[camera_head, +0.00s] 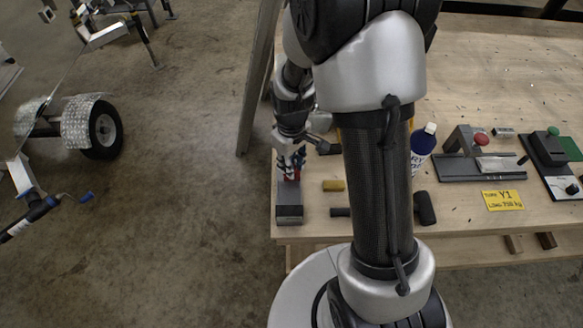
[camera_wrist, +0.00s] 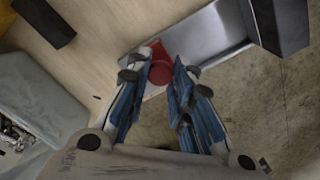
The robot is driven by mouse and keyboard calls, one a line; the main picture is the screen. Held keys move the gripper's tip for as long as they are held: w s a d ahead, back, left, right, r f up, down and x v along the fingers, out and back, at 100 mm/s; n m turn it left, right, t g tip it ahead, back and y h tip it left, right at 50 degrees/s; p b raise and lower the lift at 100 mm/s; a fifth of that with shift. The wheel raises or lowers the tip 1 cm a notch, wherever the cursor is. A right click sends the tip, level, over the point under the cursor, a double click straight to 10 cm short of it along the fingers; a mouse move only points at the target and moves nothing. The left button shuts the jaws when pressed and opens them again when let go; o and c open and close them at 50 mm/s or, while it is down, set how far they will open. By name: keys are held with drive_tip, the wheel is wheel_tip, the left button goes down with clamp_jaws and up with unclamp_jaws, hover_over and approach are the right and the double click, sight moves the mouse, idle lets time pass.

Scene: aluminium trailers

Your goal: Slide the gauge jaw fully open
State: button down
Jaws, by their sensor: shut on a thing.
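The gauge is a grey metal piece (camera_head: 289,213) at the table's front left corner, with a darker block at its near end. In the wrist view its smooth metal bed (camera_wrist: 205,38) runs up to a dark end block (camera_wrist: 282,22). A red knob (camera_wrist: 160,70) sits at the other end of the bed, seemingly on the jaw. My gripper (camera_head: 291,168) is over the far part of the gauge. In the wrist view my gripper (camera_wrist: 163,80) has its blue-padded fingers closed on either side of the red knob. The jaw itself is mostly hidden by the fingers.
A yellow block (camera_head: 333,185) and a dark cylinder (camera_head: 340,212) lie just right of the gauge. My arm hides the table's middle. Beyond it are a blue bottle (camera_head: 423,145), a fixture with a red knob (camera_head: 480,172) and a yellow card (camera_head: 502,200). Open floor lies left.

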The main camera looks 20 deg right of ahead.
drive_tip(key=shift+w, duration=0.25)
drive_tip(key=c, duration=1.5)
unclamp_jaws()
drive_tip(key=shift+d, duration=0.1)
drive_tip(key=shift+c, duration=0.2)
drive_tip(key=shift+o, duration=0.9)
wheel_tip(320, 180, up, 12)
